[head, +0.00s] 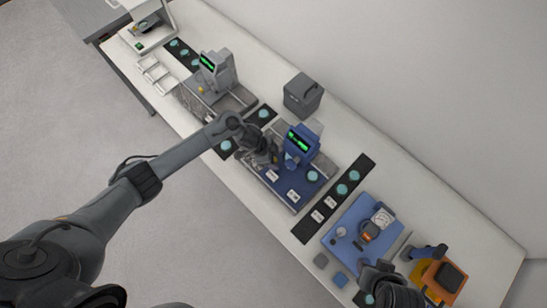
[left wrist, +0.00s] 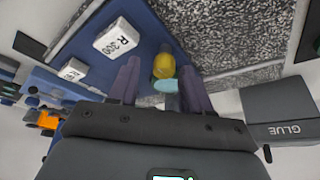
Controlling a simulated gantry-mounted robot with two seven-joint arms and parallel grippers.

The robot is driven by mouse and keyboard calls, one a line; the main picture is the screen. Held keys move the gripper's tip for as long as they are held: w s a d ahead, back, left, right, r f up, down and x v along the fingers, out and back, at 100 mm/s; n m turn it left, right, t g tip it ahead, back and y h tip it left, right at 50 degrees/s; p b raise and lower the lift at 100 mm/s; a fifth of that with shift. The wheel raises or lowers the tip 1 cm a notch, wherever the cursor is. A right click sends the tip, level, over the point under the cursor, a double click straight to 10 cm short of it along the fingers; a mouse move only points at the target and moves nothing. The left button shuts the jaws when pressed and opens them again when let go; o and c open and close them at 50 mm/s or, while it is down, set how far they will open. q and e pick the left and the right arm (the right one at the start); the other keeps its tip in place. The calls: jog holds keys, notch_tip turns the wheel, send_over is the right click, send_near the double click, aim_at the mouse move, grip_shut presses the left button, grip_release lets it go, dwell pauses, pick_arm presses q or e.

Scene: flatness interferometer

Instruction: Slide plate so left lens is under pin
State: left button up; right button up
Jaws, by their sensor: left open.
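The blue interferometer (head: 302,142) has a green display and stands over a blue plate (head: 262,188) carrying two white labels (head: 293,195). A pale cyan lens (head: 312,176) lies at the plate's right. My left gripper (head: 266,158) is low at the plate's left rear, beside the instrument. In the left wrist view its open fingers (left wrist: 160,88) stand on either side of a yellow rounded part (left wrist: 164,65) and a cyan disc (left wrist: 165,86). I cannot tell whether they touch. The pin's tip is not clear. My right gripper (head: 388,290) is at bottom right, its jaws unclear.
A grey box (head: 303,95) stands behind the instrument. A grey instrument (head: 212,75) is to the left. Black strips with cyan discs (head: 335,198) flank the blue plate. A blue tray (head: 360,225) and an orange-and-black item (head: 442,274) are on the right.

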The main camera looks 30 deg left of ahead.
pick_arm(q)
jog(key=v, duration=1)
jog(key=shift+r+p, duration=0.3)
jog(key=shift+r, duration=0.05)
jog(key=shift+s, duration=0.15)
